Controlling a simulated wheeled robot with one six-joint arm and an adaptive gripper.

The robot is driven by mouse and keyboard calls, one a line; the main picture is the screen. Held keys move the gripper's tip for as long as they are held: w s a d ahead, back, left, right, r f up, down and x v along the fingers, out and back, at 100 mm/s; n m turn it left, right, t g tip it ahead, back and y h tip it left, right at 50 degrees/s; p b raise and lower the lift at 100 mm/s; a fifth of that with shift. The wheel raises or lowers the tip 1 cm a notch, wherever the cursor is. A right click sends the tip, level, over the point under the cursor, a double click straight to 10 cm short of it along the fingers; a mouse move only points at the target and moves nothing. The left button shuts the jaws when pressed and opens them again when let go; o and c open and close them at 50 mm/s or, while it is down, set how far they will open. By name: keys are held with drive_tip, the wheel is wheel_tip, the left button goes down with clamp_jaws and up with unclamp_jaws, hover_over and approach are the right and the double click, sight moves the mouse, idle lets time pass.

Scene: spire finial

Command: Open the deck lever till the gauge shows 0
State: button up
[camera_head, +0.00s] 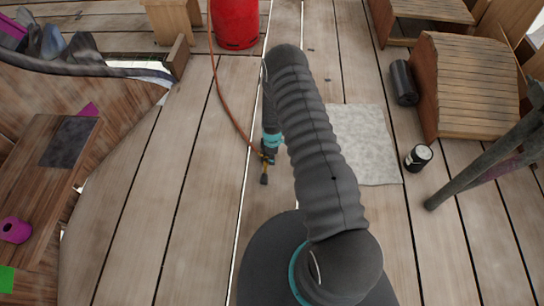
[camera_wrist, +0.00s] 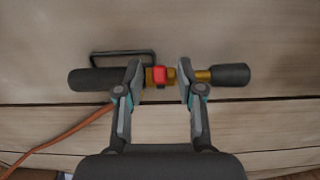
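A torch-like tool with a dark grip, a brass middle and a dark end lies across the wrist view (camera_wrist: 232,74). A small red piece (camera_wrist: 160,76) sits on its brass part. My gripper (camera_wrist: 159,72) is open, its two fingers on either side of the red piece with gaps visible. In the head view my gripper (camera_head: 270,146) is low over the deck at the tool (camera_head: 264,178), partly hidden by my arm. I cannot pick out a deck lever for certain. A small dark cylinder with a pale face (camera_head: 418,157) may be the gauge; its reading is too small to tell.
An orange hose (camera_head: 221,95) runs from a red tank (camera_head: 236,22) to the tool. A pale mat (camera_head: 362,140) lies to the right. A dark roll (camera_head: 404,82) and slatted wooden boxes (camera_head: 470,85) stand further right. The plank deck at left centre (camera_head: 150,170) is clear.

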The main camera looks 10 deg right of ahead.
sight(268, 159)
clamp_jaws()
drive_tip(key=shift+w+a+h+b, duration=0.15)
drive_tip(key=shift+a+h+b, duration=0.1)
drive_tip(key=shift+h+b, duration=0.2)
drive_tip(key=shift+w+a+r+g+h+b, duration=0.15)
drive_tip(key=shift+a+g+h+b, duration=0.25)
drive_tip(key=shift+h+b, duration=0.6)
drive_tip(key=b, duration=0.2)
drive_tip(key=a+h+b, duration=0.1)
drive_tip(key=b, duration=0.1)
drive_tip(key=shift+w+f+g+h, duration=0.15)
drive_tip(key=shift+f+g+h, duration=0.05)
drive_tip(key=shift+g+h, duration=0.1)
drive_tip(key=h+b, duration=0.1)
drive_tip(key=b, duration=0.1)
drive_tip(key=a+h+b, duration=0.1)
drive_tip(key=b, duration=0.1)
drive_tip(key=shift+w+g+h, duration=0.2)
drive_tip(key=shift+g+h, duration=0.05)
drive_tip(key=shift+g, duration=0.15)
drive_tip(key=shift+w+a+r+g+h+b, duration=0.1)
drive_tip(key=shift+a+g+h+b, duration=0.4)
drive_tip(key=shift+h+b, duration=0.65)
drive_tip(key=shift+w+a+g+h, duration=0.15)
drive_tip(key=shift+a+g+h, duration=0.3)
drive_tip(key=shift+h, duration=0.7)
drive_tip(key=shift+a, duration=0.1)
